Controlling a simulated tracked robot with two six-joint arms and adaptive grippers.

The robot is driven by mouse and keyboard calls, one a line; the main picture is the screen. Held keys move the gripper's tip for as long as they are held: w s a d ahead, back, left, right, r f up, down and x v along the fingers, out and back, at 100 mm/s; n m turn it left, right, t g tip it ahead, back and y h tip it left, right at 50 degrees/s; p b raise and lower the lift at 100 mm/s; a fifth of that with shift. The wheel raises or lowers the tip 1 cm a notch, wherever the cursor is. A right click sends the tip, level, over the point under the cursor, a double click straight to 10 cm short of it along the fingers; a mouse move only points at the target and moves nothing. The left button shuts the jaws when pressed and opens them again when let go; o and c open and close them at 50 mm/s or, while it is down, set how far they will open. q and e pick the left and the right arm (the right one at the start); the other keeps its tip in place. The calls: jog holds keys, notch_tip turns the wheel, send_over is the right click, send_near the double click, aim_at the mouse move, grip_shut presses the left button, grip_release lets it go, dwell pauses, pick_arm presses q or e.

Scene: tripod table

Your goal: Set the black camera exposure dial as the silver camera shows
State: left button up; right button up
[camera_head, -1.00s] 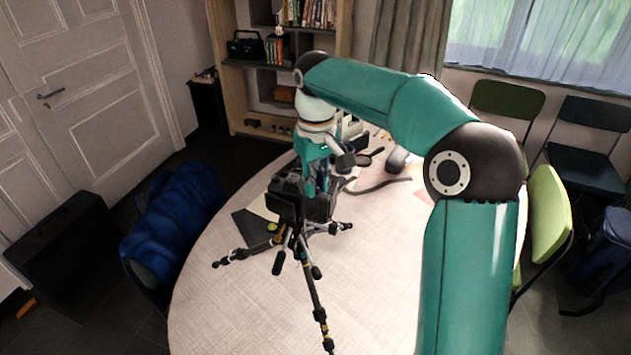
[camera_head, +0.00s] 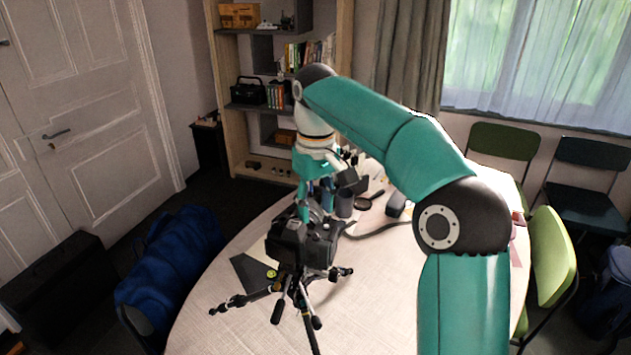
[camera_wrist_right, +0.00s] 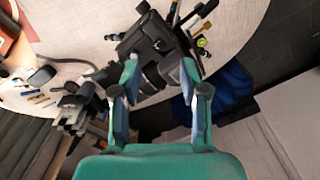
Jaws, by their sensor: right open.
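The black camera (camera_head: 318,248) sits on a tripod (camera_head: 304,308) at the table's left side. In the right wrist view the black camera (camera_wrist_right: 140,38) shows with its round lens barrel towards the fingers. My right gripper (camera_head: 316,207) is above and behind the camera in the head view, with its fingers pointing down. In the right wrist view the gripper (camera_wrist_right: 160,74) is open, one finger on each side of the lens part. I cannot tell whether it touches. The exposure dial cannot be made out. I cannot clearly identify the silver camera. My left gripper is not in view.
The pale round table (camera_head: 385,285) has free room at its front. A magnifier (camera_head: 364,203), a dark cable (camera_head: 385,229) and other small items lie beyond the tripod. A dark flat case (camera_head: 250,270) lies left of it. Chairs (camera_head: 550,260) stand around the table.

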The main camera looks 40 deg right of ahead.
aim_at(316, 235)
notch_tip(316, 235, up, 6)
jog(key=shift+f, duration=0.1)
dwell(0.8)
